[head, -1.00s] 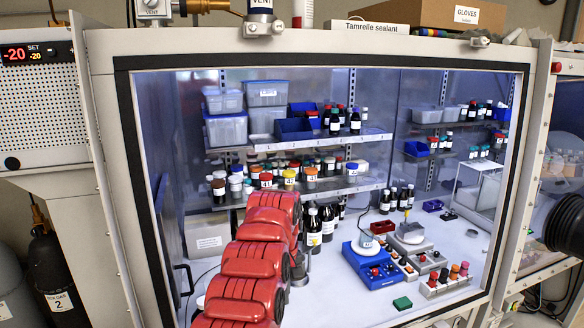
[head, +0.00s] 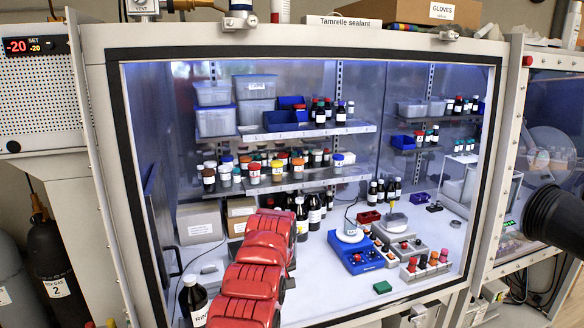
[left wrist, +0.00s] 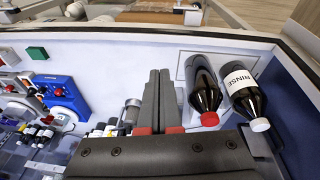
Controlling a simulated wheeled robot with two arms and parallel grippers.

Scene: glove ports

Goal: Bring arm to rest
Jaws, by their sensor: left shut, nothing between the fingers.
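My left arm (head: 252,275), in red segments, reaches into the lit glove box in the head view; its gripper is hidden behind the arm there. In the left wrist view my left gripper (left wrist: 159,78) has its dark fingers together, with nothing between them. Two dark bottles stand close to the right of the fingers in that view: a red-capped bottle (left wrist: 203,90) and a white-capped RINSE bottle (left wrist: 243,92). A dark bottle (head: 193,298) also shows left of my arm in the head view. My right gripper is not in view.
Shelves (head: 300,179) with jars and bins line the back wall. A blue device (head: 356,252) and a grey block with coloured knobs (head: 426,266) stand on the floor. A green block (head: 382,287) lies in front, with bare floor around it. The box's frame (head: 118,120) surrounds the opening.

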